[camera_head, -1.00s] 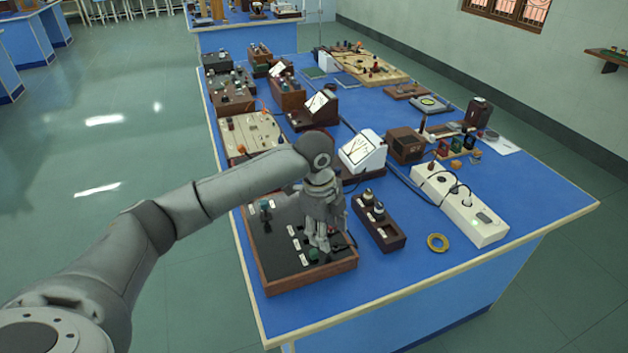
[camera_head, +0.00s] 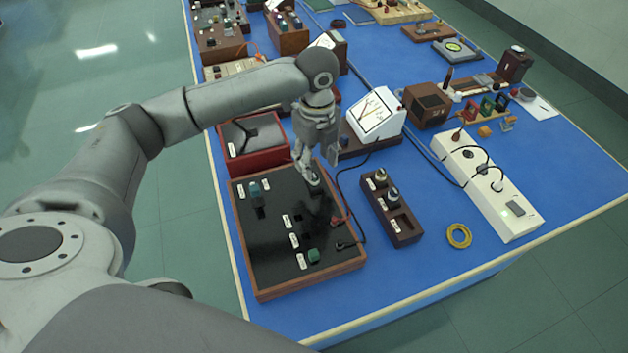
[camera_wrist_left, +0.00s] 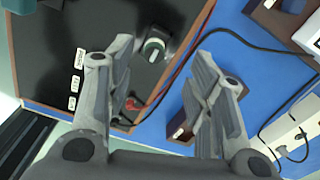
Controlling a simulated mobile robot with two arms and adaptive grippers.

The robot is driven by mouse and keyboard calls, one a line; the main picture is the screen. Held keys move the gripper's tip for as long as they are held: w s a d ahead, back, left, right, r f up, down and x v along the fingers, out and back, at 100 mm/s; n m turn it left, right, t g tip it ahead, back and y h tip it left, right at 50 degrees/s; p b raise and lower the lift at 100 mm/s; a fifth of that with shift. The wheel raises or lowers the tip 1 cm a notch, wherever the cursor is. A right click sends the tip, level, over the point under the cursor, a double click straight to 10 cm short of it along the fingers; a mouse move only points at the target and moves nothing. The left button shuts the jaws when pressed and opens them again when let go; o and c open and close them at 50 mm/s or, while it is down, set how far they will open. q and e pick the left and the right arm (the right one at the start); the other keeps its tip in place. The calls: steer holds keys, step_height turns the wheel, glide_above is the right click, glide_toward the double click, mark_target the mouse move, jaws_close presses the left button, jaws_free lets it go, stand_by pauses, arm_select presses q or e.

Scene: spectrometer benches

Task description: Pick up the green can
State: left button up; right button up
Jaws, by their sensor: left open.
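The black panel in a brown wooden frame (camera_head: 275,282) lies on the blue table and carries several small parts. I cannot tell for certain which is the green can.
A red box (camera_head: 257,160) stands behind the panel. A white meter (camera_head: 376,113) is close behind the gripper. A brown block with bottles (camera_head: 400,236), a yellow ring (camera_head: 459,236) and a white power strip (camera_head: 517,222) lie to the right. Cables run from the panel.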

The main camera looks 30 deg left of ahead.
mark_target(314, 175)
arm_select(q)
steer(key=shift+s+a+f+p, duration=0.1)
steer(key=shift+f+p, duration=0.1)
steer(key=shift+f, duration=0.85)
steer(key=shift+s+f+p, duration=0.1)
steer(key=shift+f+p, duration=0.05)
steer(key=shift+f, duration=0.85)
steer(key=shift+s+a+f+p, duration=0.1)
steer(key=shift+f+p, duration=0.1)
steer(key=shift+f, duration=0.85)
steer(key=c, duration=1)
